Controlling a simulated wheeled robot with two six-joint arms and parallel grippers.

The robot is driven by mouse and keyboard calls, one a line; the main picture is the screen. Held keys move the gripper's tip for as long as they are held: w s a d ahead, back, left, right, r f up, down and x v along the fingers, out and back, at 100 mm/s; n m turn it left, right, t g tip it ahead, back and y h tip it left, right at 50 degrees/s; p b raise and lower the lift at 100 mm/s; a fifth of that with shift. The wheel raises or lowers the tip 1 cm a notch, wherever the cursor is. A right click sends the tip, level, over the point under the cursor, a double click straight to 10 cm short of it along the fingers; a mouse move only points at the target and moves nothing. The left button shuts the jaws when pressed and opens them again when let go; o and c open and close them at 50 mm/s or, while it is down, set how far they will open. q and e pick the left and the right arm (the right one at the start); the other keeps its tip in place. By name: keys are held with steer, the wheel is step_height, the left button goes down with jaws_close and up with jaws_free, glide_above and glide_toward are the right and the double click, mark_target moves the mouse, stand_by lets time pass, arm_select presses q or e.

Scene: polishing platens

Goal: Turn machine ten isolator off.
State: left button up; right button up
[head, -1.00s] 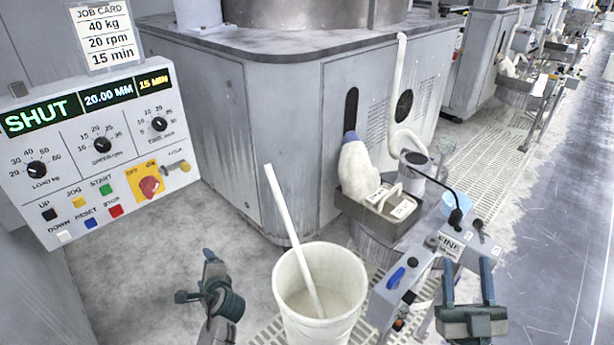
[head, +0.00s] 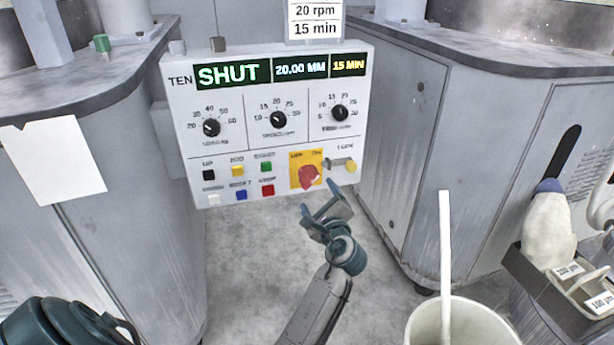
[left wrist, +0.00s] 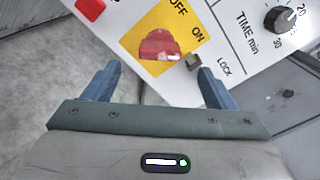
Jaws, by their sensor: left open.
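The control panel marked TEN (head: 224,165) faces me in the head view. Its isolator is a red knob (head: 309,177) on a yellow plate (head: 296,158) marked OFF and ON, low on the right of the panel. In the left wrist view the red knob (left wrist: 158,44) lies beyond and between the fingertips. Which mark the knob points to is unclear. My left gripper (head: 322,199) is open and empty, just below and in front of the knob, seemingly apart from it. It also shows in the left wrist view (left wrist: 158,80). My right gripper is not in view.
A brass-coloured lock piece (head: 351,166) sits right of the knob. Coloured push buttons, such as the red one (head: 267,190), are to its left. A white bucket (head: 462,325) with a rod stands at lower right. Grey machine cabinets (head: 440,150) flank the panel.

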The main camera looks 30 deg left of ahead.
mark_target(310, 182)
arm_select(q)
steer(key=b+x, duration=0.2)
steer(key=x, duration=0.7)
steer(key=shift+w+a, duration=0.2)
steer(key=c, duration=1)
